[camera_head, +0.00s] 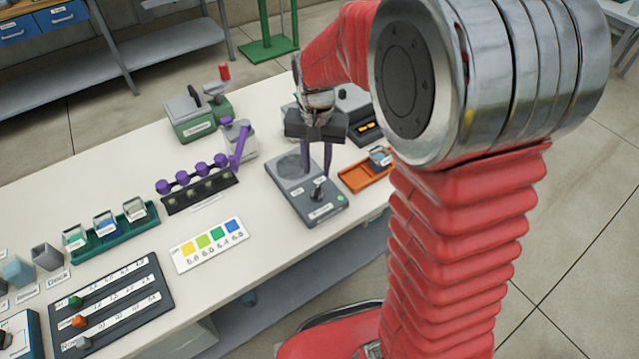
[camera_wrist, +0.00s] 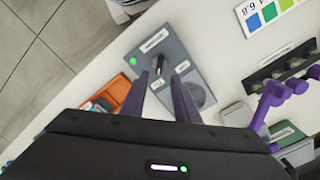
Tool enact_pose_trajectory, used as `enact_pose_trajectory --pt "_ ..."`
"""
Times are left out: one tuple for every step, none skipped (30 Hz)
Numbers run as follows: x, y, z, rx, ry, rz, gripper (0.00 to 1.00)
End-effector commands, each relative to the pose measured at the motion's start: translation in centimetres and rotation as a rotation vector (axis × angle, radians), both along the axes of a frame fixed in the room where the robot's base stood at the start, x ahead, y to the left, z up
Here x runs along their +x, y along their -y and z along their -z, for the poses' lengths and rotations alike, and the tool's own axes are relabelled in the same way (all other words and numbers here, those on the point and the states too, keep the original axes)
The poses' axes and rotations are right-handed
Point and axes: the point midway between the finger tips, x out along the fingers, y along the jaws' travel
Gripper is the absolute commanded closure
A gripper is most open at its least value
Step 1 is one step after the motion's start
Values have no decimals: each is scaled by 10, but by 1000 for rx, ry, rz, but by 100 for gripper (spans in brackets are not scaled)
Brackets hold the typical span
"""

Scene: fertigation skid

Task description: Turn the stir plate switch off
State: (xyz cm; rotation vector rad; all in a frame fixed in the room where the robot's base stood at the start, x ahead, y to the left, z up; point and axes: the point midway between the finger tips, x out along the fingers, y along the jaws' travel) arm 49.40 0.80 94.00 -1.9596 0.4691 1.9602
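The grey stir plate (camera_head: 297,208) lies on the white bench, with a round plate at its far end. Its dark switch (camera_head: 318,190) stands between small white labels, whose words I cannot read. A green light glows on the plate's near right corner. In the wrist view the stir plate (camera_wrist: 165,45) shows its switch (camera_wrist: 182,67) just beyond my fingertips. My gripper (camera_head: 316,172) has two purple fingers, apart with nothing between them, pointing down over the plate near the switch. The fingers (camera_wrist: 160,79) also show in the wrist view; whether they touch the switch I cannot tell.
An orange tray (camera_head: 352,180) with a small container lies right of the stir plate. A black rack (camera_head: 205,199) with purple-topped items and a colour chart (camera_head: 180,262) lie left. A dark device with an amber display (camera_head: 366,130) stands behind the tray.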

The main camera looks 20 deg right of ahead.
Motion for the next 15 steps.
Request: enact_pose_trajectory --pt "-1 0 9 0 -4 0 72" --pt "-1 0 13 0 -4 0 72" --pt "-1 0 20 0 -4 0 72" --pt "-1 0 24 0 -4 0 72" --pt "-1 0 29 0 -4 0 72" --pt "-1 0 35 0 -4 0 72" --pt "-1 0 40 0 -4 0 72" --pt "-1 0 44 0 -4 0 72" --pt "-1 0 50 0 -4 0 72" --pt "-1 0 55 0 -3 0 72" --pt "-1 0 59 0 -4 0 72" --pt "-1 0 64 0 -4 0 72" --pt "0 0 67 0 -2 0 72" --pt "0 0 70 0 -2 0 72" --pt "0 0 74 0 -2 0 72"
